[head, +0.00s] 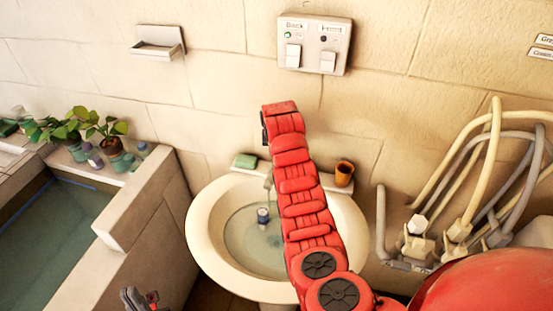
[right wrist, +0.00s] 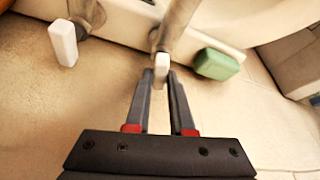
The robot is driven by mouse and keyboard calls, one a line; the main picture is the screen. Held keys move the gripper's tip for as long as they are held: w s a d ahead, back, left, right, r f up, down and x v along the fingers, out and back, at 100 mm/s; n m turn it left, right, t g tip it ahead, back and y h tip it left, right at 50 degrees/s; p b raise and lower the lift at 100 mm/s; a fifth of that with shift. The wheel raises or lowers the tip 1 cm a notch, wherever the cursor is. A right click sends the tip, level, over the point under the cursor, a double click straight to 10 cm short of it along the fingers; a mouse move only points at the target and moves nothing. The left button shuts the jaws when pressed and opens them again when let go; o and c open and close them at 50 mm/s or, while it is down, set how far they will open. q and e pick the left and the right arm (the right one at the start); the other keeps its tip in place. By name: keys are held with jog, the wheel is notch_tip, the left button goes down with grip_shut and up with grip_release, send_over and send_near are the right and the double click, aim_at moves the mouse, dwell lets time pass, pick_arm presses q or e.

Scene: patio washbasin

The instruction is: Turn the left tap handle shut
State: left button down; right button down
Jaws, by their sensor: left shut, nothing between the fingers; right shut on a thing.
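The left tap handle (right wrist: 161,68) is a small white lever below a grey metal pipe in the right wrist view. My right gripper (right wrist: 160,84) is shut on it, one finger on each side. A second white handle (right wrist: 62,43) stands to the left in that view, apart from the fingers. In the head view my red right arm reaches over the washbasin (head: 205,225) and hides most of the tap and my right gripper. My left gripper (head: 140,300) is shut and empty at the bottom left of the head view.
A green soap block (head: 245,161) and a brown cup (head: 344,173) stand on the basin's back rim. Bent pipes (head: 488,170) stand right; a stone trough (head: 55,225) and potted plants (head: 104,130) are left.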

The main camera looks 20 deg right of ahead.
jog(key=m+b, duration=0.1)
jog(key=b, duration=0.1)
jog(key=m+h+b, duration=0.1)
jog(key=m+b, duration=0.1)
jog(key=m+g+b, duration=0.1)
jog(key=shift+w+a+f+m+b, duration=0.1)
jog(key=shift+a+f+m+b, duration=0.2)
jog(key=shift+b, duration=0.1)
jog(key=shift+r+m+h+b, duration=0.3)
jog(key=shift+m+h+b, duration=0.2)
jog(key=shift+m, duration=0.4)
jog(key=shift+w+m+g, duration=0.1)
jog(key=shift+m+g, duration=0.2)
jog(key=shift+m, duration=0.2)
jog(key=shift+m+b, duration=0.3)
jog(key=shift+b, duration=0.05)
jog(key=c, duration=0.6)
grip_release()
